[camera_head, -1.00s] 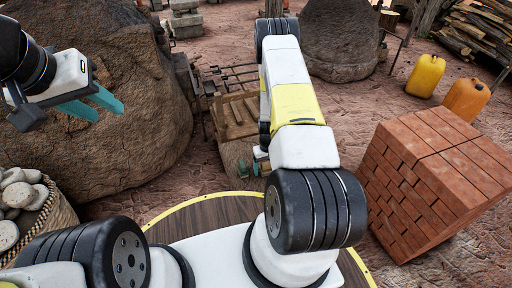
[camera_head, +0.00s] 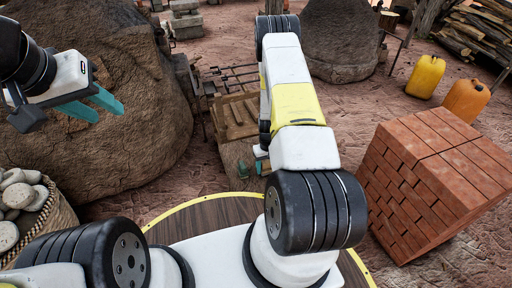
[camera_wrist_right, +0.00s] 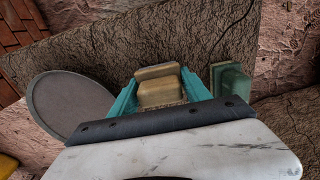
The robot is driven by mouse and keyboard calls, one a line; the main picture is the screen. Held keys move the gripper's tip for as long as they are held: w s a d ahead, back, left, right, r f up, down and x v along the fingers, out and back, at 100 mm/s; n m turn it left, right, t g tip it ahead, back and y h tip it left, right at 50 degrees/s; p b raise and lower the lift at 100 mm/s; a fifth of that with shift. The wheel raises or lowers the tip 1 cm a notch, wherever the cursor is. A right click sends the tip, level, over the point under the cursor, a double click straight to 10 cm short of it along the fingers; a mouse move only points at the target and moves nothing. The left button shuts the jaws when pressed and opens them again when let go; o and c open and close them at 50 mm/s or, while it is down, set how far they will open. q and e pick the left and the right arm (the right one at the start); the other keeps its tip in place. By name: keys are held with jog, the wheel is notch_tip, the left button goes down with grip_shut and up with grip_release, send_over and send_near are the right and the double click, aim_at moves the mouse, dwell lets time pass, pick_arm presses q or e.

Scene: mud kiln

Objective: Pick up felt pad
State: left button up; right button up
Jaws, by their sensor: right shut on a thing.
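In the right wrist view, a tan, block-like pad (camera_wrist_right: 161,93) sits between the teal fingers of my right gripper (camera_wrist_right: 163,88), which is shut on it. It is the likeliest felt pad. A second tan piece (camera_wrist_right: 157,71) shows just behind it. In the head view, my right gripper (camera_head: 262,158) is mostly hidden behind my own arm, beside a stump; the pad cannot be made out there. My left gripper (camera_head: 110,112) is open and empty in front of a large brown boulder.
The right wrist view shows a green block (camera_wrist_right: 232,80) right of the fingers and a grey disc (camera_wrist_right: 70,103) to the left. The head view shows a wooden rack (camera_head: 237,115), a brick stack (camera_head: 430,175), yellow (camera_head: 426,77) and orange (camera_head: 466,100) jugs, and a stone basket (camera_head: 55,218).

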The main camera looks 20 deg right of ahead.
notch_tip(320, 180, up, 2)
jog(key=shift+r, duration=0.2)
jog(key=s+a, duration=0.3)
jog(key=s, duration=0.4)
jog(key=s+a+r, duration=0.1)
jog(key=s+a, duration=0.3)
jog(key=s, duration=0.3)
jog(key=shift+s+r, duration=0.2)
jog(key=shift+r, duration=0.05)
jog(key=o, duration=0.8)
jog(key=c, duration=0.6)
